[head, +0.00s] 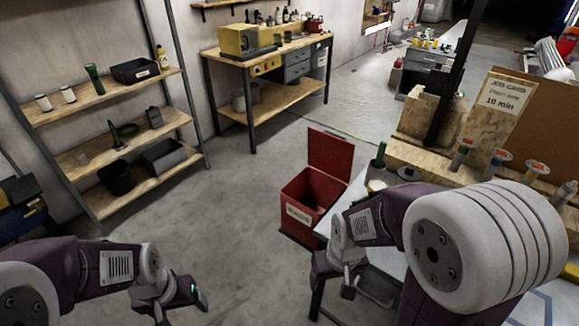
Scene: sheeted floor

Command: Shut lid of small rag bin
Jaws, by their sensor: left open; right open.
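The small rag bin (296,226) is a red box with a pale label on its front, standing on the floor right of centre. Its red lid (330,151) stands upright at the back, so the bin is open and its dark inside shows. My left gripper (203,296) is open and empty at the lower left, well apart from the bin. My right gripper (347,292) is open, low and in front of the bin's right side. Part of the bin's right side is hidden by my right arm and the pale table edge.
Wooden shelves (102,100) line the left wall. A workbench (270,55) stands behind. The floor left of the bin is clear.

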